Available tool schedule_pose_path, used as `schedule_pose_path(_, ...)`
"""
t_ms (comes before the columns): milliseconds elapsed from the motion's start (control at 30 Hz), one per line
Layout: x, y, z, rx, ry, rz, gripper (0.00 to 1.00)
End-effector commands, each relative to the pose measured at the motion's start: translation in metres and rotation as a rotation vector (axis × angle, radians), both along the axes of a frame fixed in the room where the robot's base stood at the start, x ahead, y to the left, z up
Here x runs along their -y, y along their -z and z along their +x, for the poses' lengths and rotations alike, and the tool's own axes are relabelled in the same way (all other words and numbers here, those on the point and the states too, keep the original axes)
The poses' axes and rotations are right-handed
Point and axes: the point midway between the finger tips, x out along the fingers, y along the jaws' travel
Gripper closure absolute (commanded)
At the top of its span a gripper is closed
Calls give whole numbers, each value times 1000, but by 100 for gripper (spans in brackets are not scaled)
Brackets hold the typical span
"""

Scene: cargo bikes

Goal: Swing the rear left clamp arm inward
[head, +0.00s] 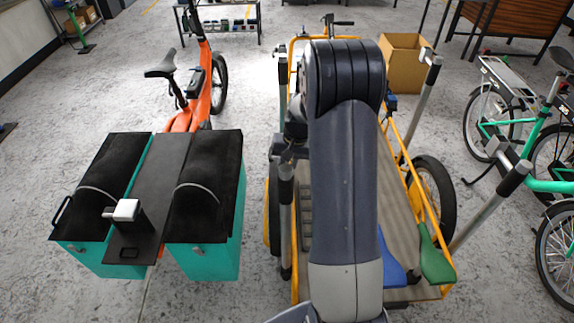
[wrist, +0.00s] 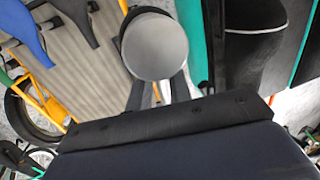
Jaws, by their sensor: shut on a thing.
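The rear left clamp arm (head: 286,205) is a grey metal post with a black grip at its upper end. It stands nearly upright at the left side of the yellow-framed cargo bed (head: 320,212). In the wrist view its round grey end (wrist: 155,46) faces the camera, with a black collar around it. My gripper (wrist: 157,93) is shut on this clamp arm, its fingers partly hidden behind the round end. In the head view my own arm covers the middle of the bed and much of the gripper.
The rear right clamp arm (head: 490,208) leans outward, and the front right one (head: 420,95) also leans outward. An orange bike with teal boxes (head: 205,250) stands close on the left. A cardboard box (head: 405,65) is behind. Green bikes (head: 510,130) stand at right.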

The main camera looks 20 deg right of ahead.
Motion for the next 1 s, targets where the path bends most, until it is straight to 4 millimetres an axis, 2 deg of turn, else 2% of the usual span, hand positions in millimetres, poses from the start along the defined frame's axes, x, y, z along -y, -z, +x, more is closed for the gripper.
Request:
schedule_pose_path(267,1,0,0,0,13,0,100)
schedule_pose_path(467,4,0,-2,1,85,-1,100)
schedule_pose_path(1000,18,0,-17,3,547,0,100)
